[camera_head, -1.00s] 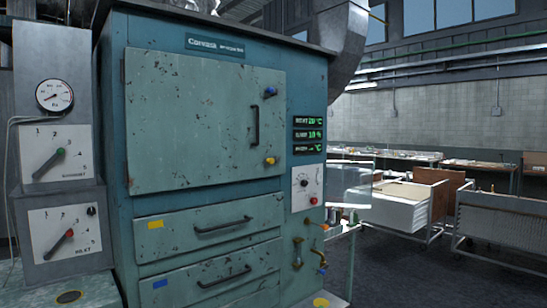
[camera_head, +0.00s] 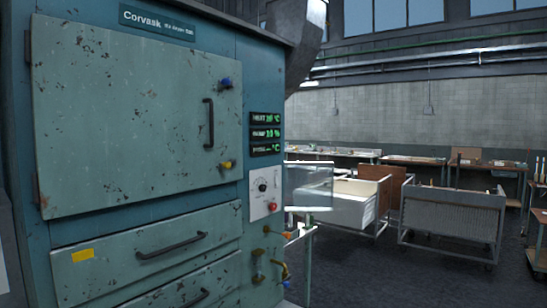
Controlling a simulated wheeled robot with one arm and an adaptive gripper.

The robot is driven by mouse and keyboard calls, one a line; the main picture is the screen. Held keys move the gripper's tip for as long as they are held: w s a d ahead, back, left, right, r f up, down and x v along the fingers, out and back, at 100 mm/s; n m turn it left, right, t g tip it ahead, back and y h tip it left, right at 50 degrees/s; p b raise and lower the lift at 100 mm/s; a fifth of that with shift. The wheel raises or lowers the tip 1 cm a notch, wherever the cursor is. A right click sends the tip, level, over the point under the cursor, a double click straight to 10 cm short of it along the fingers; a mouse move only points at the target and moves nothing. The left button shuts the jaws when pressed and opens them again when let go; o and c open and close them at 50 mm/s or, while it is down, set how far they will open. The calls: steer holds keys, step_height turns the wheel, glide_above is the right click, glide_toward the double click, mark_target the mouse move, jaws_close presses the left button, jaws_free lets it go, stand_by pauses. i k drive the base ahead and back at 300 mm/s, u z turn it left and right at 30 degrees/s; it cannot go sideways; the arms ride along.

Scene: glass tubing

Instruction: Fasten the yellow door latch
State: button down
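The yellow door latch (camera_head: 226,165) is a small knob-like piece at the lower right edge of the pale green oven door (camera_head: 130,115). A blue latch (camera_head: 226,83) sits above it on the same edge. A dark vertical handle (camera_head: 208,123) is between them, a little to the left. The door looks closed against the blue-green cabinet; whether the yellow latch is fastened is too small to tell. My gripper is not in view.
Drawers with dark handles (camera_head: 172,245) are below the door. A control panel (camera_head: 264,193) and brass valves (camera_head: 270,260) are to the right, near a clear panel (camera_head: 308,186). Carts (camera_head: 452,222) and benches stand farther right, with open dark floor (camera_head: 415,275) between.

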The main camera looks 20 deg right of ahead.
mark_target(227, 165)
steer(key=z, duration=0.1)
steer(key=i, duration=1.35)
steer(key=u, duration=0.7)
